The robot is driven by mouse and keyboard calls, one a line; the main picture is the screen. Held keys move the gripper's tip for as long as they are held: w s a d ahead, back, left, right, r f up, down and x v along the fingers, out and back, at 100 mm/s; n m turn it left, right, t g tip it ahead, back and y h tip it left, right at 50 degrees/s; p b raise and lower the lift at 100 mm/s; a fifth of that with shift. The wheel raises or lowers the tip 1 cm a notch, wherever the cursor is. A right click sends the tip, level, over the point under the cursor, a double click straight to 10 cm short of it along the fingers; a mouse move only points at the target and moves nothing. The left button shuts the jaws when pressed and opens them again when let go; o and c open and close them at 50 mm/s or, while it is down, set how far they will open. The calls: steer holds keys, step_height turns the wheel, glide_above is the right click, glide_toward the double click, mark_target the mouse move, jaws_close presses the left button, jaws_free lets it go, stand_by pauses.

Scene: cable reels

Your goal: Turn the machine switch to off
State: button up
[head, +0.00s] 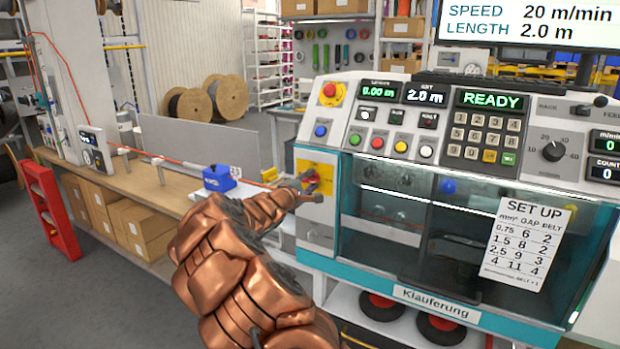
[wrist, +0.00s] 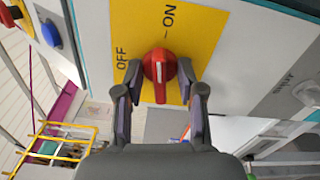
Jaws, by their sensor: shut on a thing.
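The machine switch is a red rotary knob (wrist: 159,68) on a yellow plate (wrist: 205,28) marked OFF and ON. In the wrist view its grip bar stands upright in the picture and appears to point nearer the ON mark than the OFF mark at the left. My gripper (wrist: 159,74) is shut on the knob, one finger on each side. In the head view my gripper (head: 309,185) is at the yellow plate (head: 326,160) on the left of the machine front, and it partly hides the red knob.
A red emergency button (head: 330,91) on a yellow base sits above the switch. The panel has several coloured buttons and a lit READY display (head: 491,100). A blue box (head: 220,179) stands on the wooden bench (head: 170,197) at left, with an orange cable running past it.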

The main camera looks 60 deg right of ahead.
steer(key=shift+n+p, duration=1.8)
steer(key=shift+n, duration=0.3)
steer(key=shift+n+p, duration=1.85)
steer(key=shift+n, duration=0.05)
steer(key=n, duration=0.6)
steer(key=shift+n, duration=0.3)
steer(key=o, duration=0.8)
steer(key=shift+o, duration=0.2)
steer(key=shift+a, duration=0.1)
steer(key=shift+a+b, duration=0.85)
steer(key=shift+a, duration=1.3)
steer(key=a, duration=0.3)
steer(key=shift+s+a+b, duration=0.15)
steer(key=shift+a+b, duration=0.1)
steer(key=shift+b, duration=0.15)
